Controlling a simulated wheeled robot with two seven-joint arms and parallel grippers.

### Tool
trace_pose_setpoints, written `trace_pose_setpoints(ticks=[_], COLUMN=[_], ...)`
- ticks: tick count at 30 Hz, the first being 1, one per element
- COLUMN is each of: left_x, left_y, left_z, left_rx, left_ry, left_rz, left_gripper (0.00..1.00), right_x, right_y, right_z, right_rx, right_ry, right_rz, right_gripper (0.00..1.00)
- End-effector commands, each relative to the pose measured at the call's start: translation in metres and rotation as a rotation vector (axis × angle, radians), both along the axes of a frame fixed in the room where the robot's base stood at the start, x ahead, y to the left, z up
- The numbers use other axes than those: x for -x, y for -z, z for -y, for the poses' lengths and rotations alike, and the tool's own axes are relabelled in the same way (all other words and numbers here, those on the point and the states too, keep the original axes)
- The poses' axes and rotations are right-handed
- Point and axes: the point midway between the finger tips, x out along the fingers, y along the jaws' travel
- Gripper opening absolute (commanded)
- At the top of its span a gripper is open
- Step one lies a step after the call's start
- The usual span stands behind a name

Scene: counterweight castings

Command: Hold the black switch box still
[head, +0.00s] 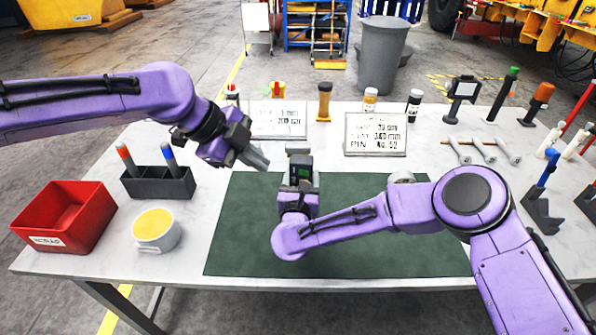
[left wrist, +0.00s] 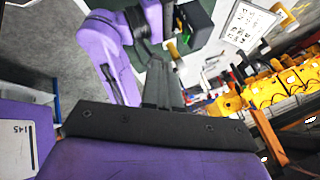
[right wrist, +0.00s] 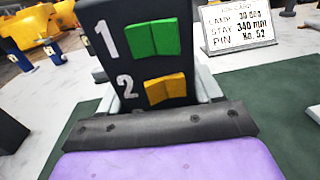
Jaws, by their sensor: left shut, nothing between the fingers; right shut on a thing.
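The black switch box (head: 303,173) stands upright over the dark green mat (head: 243,225). In the right wrist view the box (right wrist: 128,40) shows a green switch marked 1 and a yellow switch marked 2. My right gripper (head: 299,192) is shut on the box, with a grey finger on each side of it. Its base is hidden, so I cannot tell whether it touches the mat. My left gripper (head: 257,159) is shut and empty, to the left of the box and apart from it. In the left wrist view the box (left wrist: 196,18) shows just beyond the closed fingertips.
A red bin (head: 62,215), a white tub with yellow contents (head: 155,229) and a black holder with two markers (head: 157,184) stand at the left. Two sign cards (head: 375,133) and several bottles line the back. Tools stand at the right. The mat's left part is clear.

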Motion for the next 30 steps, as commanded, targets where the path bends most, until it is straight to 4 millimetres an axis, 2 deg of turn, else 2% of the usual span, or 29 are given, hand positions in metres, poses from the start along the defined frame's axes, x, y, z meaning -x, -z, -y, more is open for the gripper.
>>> trace_pose_setpoints(ticks=[7, 11, 23, 30], left_x=[0.000, -0.003, -0.020, -0.050], left_y=[0.002, 0.012, 0.080, 0.081], left_z=[0.001, 0.008, 0.056, 0.073], left_rx=[0.001, -0.001, -0.001, 0.001], left_ry=[-0.002, -0.003, -0.002, -0.005], left_rz=[-0.002, -0.005, -0.005, -0.001], left_gripper=[0.00, 0.00, 0.00, 0.00], right_x=[0.000, 0.000, 0.000, 0.000], right_y=[0.000, 0.000, 0.000, -0.001], right_z=[0.000, 0.000, 0.000, 0.000], right_rx=[0.000, 0.000, 0.000, 0.000], right_ry=[0.000, 0.000, 0.000, 0.000], right_rz=[0.001, 0.001, 0.001, 0.001], right_gripper=[0.15, 0.15, 0.15, 0.15])
